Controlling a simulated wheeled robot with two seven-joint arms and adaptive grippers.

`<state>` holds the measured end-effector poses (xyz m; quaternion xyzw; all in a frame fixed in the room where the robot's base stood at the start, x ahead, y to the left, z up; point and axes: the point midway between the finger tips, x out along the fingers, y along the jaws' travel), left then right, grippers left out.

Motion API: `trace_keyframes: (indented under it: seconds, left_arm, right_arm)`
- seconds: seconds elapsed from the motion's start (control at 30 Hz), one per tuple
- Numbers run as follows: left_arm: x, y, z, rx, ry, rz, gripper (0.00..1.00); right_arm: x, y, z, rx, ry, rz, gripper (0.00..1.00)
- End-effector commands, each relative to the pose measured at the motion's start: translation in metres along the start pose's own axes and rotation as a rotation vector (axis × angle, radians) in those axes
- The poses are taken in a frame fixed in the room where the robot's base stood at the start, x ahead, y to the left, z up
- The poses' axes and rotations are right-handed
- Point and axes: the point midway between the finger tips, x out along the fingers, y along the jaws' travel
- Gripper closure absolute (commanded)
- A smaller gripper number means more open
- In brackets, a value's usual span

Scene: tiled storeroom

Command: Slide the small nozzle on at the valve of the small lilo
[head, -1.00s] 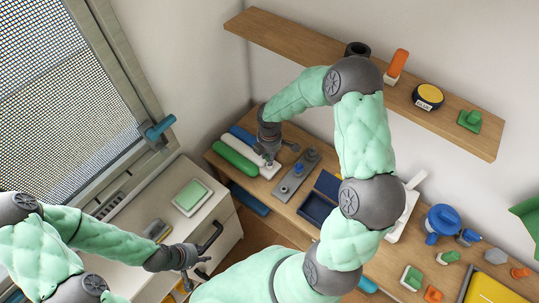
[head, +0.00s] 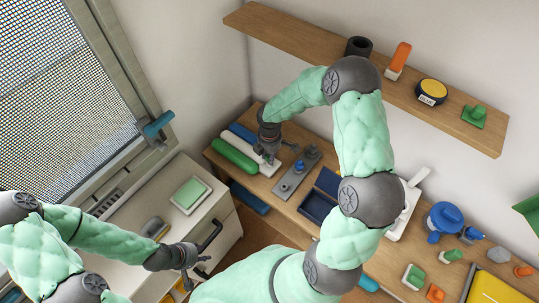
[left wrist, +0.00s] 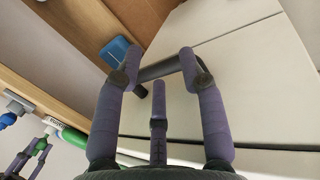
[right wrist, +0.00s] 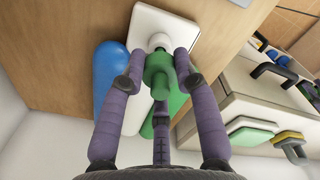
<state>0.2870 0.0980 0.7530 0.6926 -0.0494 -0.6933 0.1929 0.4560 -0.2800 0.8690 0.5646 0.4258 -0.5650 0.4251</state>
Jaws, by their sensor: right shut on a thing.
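My right gripper (head: 268,157) is shut on the green nozzle (right wrist: 159,72), right at the valve. The nozzle's front meets the valve in the picture; I cannot tell whether it is around it or just before it. The fingers hide the nozzle's sides. My left gripper (left wrist: 160,55) is open and empty, near a dark drawer handle (head: 210,237).
A green roll (head: 233,155) and a blue roll (right wrist: 108,70) lie beside the white lilo. A grey plate (head: 297,174) with a blue nozzle and a dark blue tray (head: 319,198) are to its right. A shelf (head: 300,45) runs above.

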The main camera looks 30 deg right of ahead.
Motion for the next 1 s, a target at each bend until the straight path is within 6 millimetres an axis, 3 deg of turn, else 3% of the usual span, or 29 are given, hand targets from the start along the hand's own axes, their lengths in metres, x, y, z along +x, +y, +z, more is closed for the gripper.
trace_keyframes:
  seconds: [0.4, 0.43, 0.5, 0.53, 0.87, 1.0]
  left_arm:
    - [0.007, -0.002, 0.000, 0.000, 0.000, 0.000, 0.60]
    - [0.006, -0.002, 0.000, 0.000, 0.000, 0.000, 0.60]
    - [0.006, -0.002, 0.000, 0.000, 0.000, 0.000, 0.60]
    - [0.006, -0.002, 0.000, 0.000, 0.000, 0.000, 0.60]
    - [0.006, -0.002, 0.000, 0.000, 0.000, 0.000, 0.60]
    - [0.006, -0.002, 0.000, 0.000, 0.000, 0.000, 0.60]
  right_arm:
    - [0.010, 0.000, 0.000, 0.000, 0.000, 0.000, 1.00]
    - [0.010, 0.000, 0.000, 0.000, 0.000, 0.000, 0.66]
    - [0.009, 0.000, 0.000, 0.000, 0.000, 0.000, 0.47]
    - [0.009, 0.000, 0.000, 0.000, 0.000, 0.000, 0.42]
    - [0.008, 0.000, 0.000, 0.000, 0.000, 0.000, 0.42]
    - [-0.002, 0.001, 0.000, 0.000, 0.000, 0.002, 0.42]
